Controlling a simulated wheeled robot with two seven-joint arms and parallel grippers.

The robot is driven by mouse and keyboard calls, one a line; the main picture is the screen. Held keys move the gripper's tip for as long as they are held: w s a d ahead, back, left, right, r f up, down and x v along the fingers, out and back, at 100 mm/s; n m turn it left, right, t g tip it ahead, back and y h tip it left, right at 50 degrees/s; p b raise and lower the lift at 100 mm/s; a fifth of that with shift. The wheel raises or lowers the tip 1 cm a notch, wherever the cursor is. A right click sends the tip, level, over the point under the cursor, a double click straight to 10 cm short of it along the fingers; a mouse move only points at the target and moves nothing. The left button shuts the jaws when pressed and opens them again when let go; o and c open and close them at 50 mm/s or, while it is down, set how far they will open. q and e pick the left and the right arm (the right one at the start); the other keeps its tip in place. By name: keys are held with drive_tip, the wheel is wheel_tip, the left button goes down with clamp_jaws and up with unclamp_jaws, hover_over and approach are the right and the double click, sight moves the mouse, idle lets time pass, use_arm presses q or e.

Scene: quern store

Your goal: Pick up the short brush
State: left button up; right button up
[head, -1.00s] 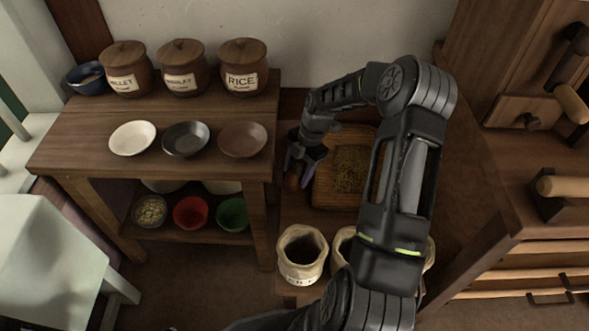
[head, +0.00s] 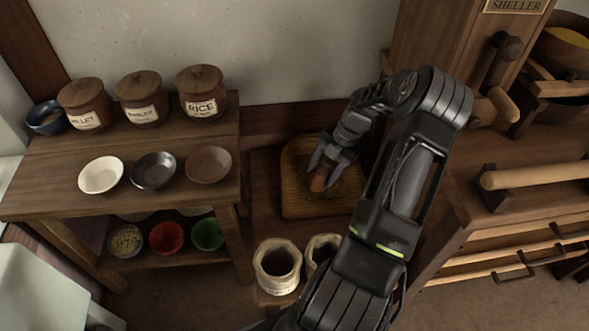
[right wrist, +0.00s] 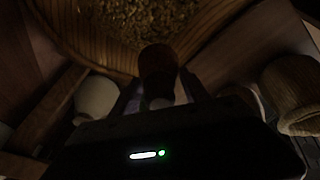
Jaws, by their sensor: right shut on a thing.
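The short brush (head: 318,181) shows as a small reddish-brown piece between the fingers of my right gripper (head: 325,172). The gripper is shut on it over the wooden tray (head: 291,203) that holds grain. In the right wrist view the brush (right wrist: 158,68) is dark and stands out between the fingers, in front of the grain. The rest of the brush, including any bristles, is hidden or too dark to make out. I cannot tell whether it touches the grain. My left gripper is out of view.
Two open sacks (head: 277,268) (head: 321,250) stand in front of the tray. At left, a wooden table (head: 60,180) bears labelled jars and shallow bowls (head: 101,175), with more bowls below. At right, a wooden cabinet (head: 475,225) has protruding handles.

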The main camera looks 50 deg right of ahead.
drive_tip(key=s+d+r+g+h+p, duration=0.1)
drive_tip(key=s+d+r+g+h, duration=0.1)
drive_tip(key=s+d, duration=0.2)
drive_tip(key=shift+s+d, duration=0.3)
drive_tip(key=shift+d, duration=0.15)
